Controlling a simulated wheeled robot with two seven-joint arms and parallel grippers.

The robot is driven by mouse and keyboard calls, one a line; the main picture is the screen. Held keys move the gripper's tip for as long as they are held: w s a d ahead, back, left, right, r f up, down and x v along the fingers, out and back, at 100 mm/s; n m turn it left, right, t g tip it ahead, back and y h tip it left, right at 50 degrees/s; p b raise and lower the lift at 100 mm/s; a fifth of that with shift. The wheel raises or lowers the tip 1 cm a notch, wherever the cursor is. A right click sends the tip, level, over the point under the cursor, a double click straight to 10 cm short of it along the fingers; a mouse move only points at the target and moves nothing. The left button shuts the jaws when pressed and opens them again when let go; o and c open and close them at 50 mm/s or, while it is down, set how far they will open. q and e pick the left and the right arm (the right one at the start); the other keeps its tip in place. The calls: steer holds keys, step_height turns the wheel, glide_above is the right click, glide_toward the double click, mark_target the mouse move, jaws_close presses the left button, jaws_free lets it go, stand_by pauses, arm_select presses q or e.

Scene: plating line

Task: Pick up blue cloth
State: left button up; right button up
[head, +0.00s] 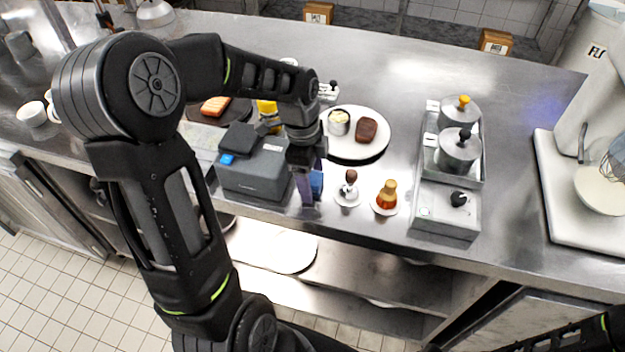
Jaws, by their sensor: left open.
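The blue cloth (317,183) is a small blue patch on the steel counter near its front edge, just right of the grey box. My left gripper (309,190) points down at the cloth and is open. Its fingers overlap the cloth in this view and partly hide it; I cannot tell whether they touch it. Of my right arm, only a dark part shows at the bottom right corner, and its gripper is out of view.
A grey box (252,180) stands close left of the gripper. A white plate (372,146) with a brown patty lies behind. Right of the cloth are a small dish (347,198) and an amber bottle (387,194). A metal tray (428,165) holds lidded pots.

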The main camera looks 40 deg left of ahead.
arm_select(q)
steer(key=shift+c, duration=0.3)
steer(key=c, duration=1.4)
